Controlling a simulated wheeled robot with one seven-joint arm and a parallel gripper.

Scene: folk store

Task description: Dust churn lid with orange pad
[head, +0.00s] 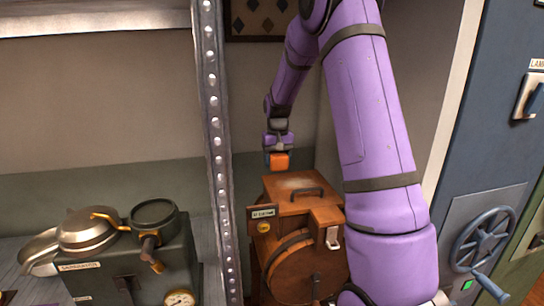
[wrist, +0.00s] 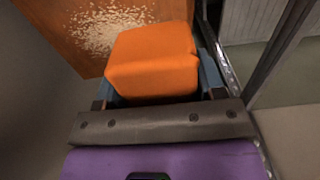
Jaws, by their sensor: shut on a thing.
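The orange pad (head: 278,161) is held in my gripper (head: 279,152), above the back left part of the churn. In the wrist view the orange pad (wrist: 152,62) fills the jaws of my gripper (wrist: 160,85), with a finger on each side. The churn (head: 302,272) is a brown wooden box with a round front. Its lid (head: 322,205) is flat on top with a dark handle (head: 307,193) and a pale dusty patch (head: 297,183). In the wrist view the pale speckled dust (wrist: 105,28) lies on the brown lid, beyond the pad. The pad seems to be above the lid; contact is not clear.
A perforated metal post (head: 216,150) stands left of the churn. A dark machine with a gauge (head: 130,255) sits on the left bench. A blue cabinet with a handwheel (head: 485,238) stands at right. My purple arm hides part of the churn's right side.

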